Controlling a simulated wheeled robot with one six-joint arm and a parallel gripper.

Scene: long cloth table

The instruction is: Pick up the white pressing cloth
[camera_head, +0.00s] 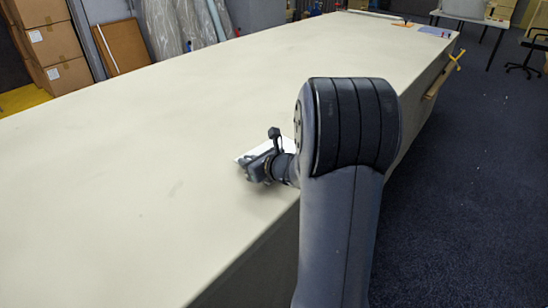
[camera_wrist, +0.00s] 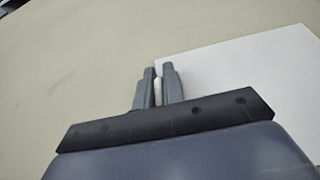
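The white pressing cloth (camera_head: 289,145) lies on the pale table, partly hidden behind my gripper and arm in the head view. In the wrist view the cloth (camera_wrist: 245,85) spreads flat to the right, with its corner at my fingertips. My gripper (camera_head: 248,168) is low at the table near the cloth's edge. In the wrist view the two fingers of my gripper (camera_wrist: 159,72) are close together, with a narrow white fold between them. The fold appears to be part of the cloth.
The long table (camera_head: 130,180) is mostly bare around the cloth. An orange item (camera_head: 402,24) and small things lie at its far end. Cardboard boxes (camera_head: 50,45) stand beyond the left edge. Dark blue carpet (camera_head: 470,180) is open on the right.

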